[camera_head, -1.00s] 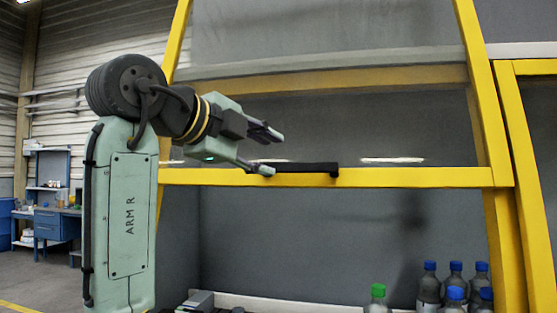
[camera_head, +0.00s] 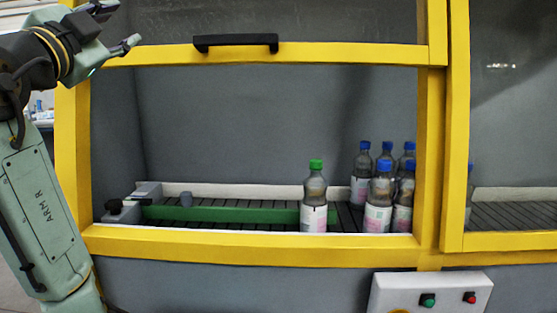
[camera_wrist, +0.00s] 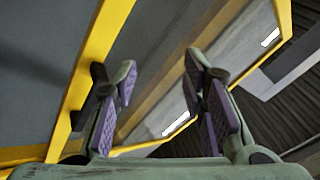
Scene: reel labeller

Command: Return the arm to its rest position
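My green arm (camera_head: 45,215) stands at the left of the head view, upper arm upright and forearm bent towards the yellow frame. My gripper (camera_head: 118,25) is at the top left, partly cut off by the picture edge. It is left of the black door handle (camera_head: 236,42) and apart from it in this view. In the wrist view my gripper (camera_wrist: 160,72) shows two purple-padded fingers spread wide with nothing between them. The yellow frame and a black handle (camera_wrist: 92,98) show beyond the left finger there.
A yellow-framed enclosure (camera_head: 250,248) fills the front. Inside are a conveyor with a green rail (camera_head: 225,214), a green-capped bottle (camera_head: 315,200) and several blue-capped bottles (camera_head: 380,192). A white panel (camera_head: 450,290) with green and red buttons sits below right.

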